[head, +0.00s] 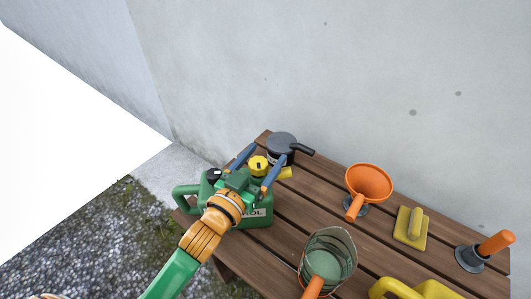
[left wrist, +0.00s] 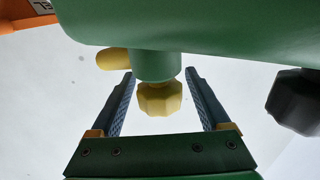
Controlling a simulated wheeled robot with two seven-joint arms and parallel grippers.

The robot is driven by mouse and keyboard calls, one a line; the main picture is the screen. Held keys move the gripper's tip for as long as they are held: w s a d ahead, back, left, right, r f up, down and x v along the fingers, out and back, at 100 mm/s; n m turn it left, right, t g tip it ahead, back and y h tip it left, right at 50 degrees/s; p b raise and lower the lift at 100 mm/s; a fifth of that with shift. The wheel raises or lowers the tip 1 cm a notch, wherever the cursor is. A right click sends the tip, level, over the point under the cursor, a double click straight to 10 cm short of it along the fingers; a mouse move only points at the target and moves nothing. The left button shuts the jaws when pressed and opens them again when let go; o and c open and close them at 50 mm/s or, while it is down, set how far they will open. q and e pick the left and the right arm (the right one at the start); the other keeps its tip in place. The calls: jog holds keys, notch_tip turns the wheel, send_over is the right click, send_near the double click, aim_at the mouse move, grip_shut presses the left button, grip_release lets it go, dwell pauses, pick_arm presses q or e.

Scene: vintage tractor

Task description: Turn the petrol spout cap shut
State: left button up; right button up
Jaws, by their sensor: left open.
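The green petrol can (head: 184,199) stands at the left end of the slatted wooden table. Its yellow spout cap (head: 258,165) sits on top, and a small yellow tab (head: 286,173) sticks out to its right. My left gripper (head: 268,151) is open over the can, one blue finger on each side of the cap. In the left wrist view the faceted yellow cap (left wrist: 159,99) is on the short green spout (left wrist: 155,66), between the open fingers (left wrist: 159,74), with a visible gap on both sides. My right gripper is not in view.
A black cap (head: 214,174) is on the can's left side. A dark grey pan-like item (head: 282,144) stands close behind the gripper. To the right are an orange funnel (head: 368,183), a yellow float (head: 408,236), a clear container (head: 330,243) and an orange-handled tool (head: 494,243). A wall rises behind.

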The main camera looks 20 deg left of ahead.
pick_arm(q)
jog(key=shift+w+d, duration=0.15)
jog(key=shift+w, duration=0.25)
grip_shut()
jog(key=shift+r+h+p, duration=0.25)
jog(key=shift+h+p, duration=0.05)
jog(key=shift+p, duration=0.3)
jog(key=shift+m+h, duration=0.3)
jog(key=shift+m, duration=0.1)
jog(key=shift+f, duration=0.2)
grip_release()
